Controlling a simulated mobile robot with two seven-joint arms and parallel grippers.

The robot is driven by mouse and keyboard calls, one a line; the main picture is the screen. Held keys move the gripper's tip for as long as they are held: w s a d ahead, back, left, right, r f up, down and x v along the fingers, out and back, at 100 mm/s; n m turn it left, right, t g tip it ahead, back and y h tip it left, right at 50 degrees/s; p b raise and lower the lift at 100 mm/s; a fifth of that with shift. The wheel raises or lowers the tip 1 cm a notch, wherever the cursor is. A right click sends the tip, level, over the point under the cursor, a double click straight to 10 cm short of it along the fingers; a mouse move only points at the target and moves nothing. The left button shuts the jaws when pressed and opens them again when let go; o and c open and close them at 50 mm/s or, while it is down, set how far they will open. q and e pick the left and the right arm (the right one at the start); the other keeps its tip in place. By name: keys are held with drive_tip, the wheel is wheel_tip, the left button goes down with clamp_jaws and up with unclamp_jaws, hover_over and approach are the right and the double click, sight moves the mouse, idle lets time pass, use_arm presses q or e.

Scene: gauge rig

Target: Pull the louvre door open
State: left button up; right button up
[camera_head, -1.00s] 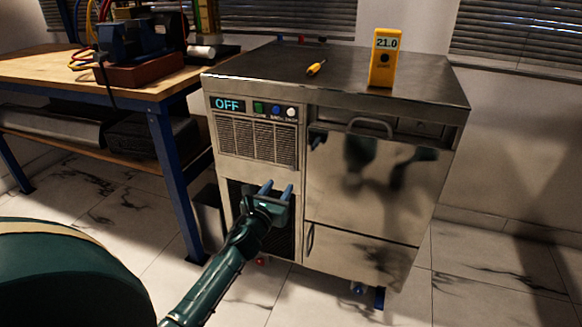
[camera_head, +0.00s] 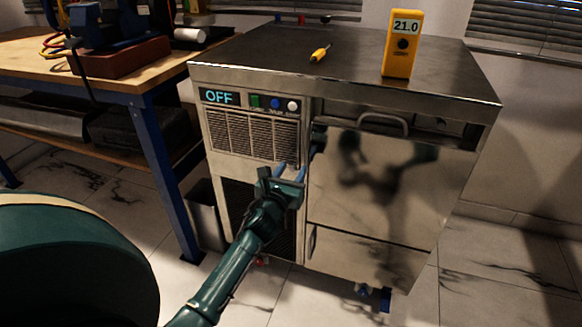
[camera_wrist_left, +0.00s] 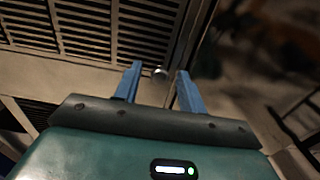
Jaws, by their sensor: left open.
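The louvre door (camera_head: 240,135) is the slatted pale panel on the left of the steel machine's front, below the "OFF" display. It looks shut, flush with the front. Its slats also fill the upper left of the left wrist view (camera_wrist_left: 85,35). A small round metal knob (camera_wrist_left: 160,73) shows there near the panel's lower right corner. My left gripper (camera_head: 291,170) is open in front of that corner, with its blue fingers pointing at the machine. In the wrist view the knob appears between the fingertips; I cannot tell whether they touch it. My right gripper is out of view.
The steel machine (camera_head: 390,190) has a large door with a bar handle (camera_head: 384,122) right of the louvres. On its top are a yellow gauge (camera_head: 402,45) reading 21.0 and a yellow screwdriver (camera_head: 320,53). A workbench (camera_head: 110,75) stands close on the left.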

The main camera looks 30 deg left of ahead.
use_arm(q)
drive_tip(key=shift+w, duration=0.1)
clamp_jaws()
idle(0.5)
